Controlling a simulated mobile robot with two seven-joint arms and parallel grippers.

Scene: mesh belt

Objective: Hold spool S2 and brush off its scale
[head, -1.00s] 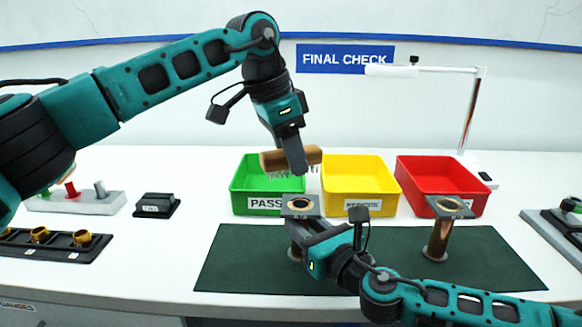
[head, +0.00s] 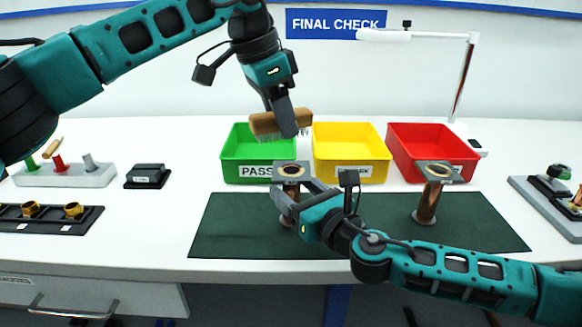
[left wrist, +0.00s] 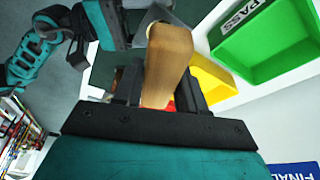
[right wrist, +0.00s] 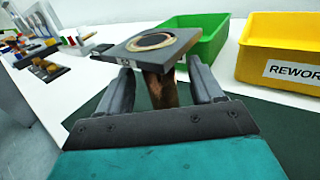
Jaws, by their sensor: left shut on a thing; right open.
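The right wrist view shows this spool (right wrist: 158,42) between the fingers, with no clear contact. The other spool (head: 434,174) stands apart to the right. My left gripper (head: 284,120) is shut on the wooden brush (head: 265,122), bristles down, above the left spool. The brush handle (left wrist: 168,58) fills the left wrist view's middle.
Green (head: 240,172), yellow (head: 378,174) and red (head: 405,160) bins stand behind the mat. A white lamp (head: 462,80) rises at the back right. A fixture (head: 550,205) sits far right. A switch box (head: 65,175), black block (head: 148,176) and black tray (head: 50,218) are on the left.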

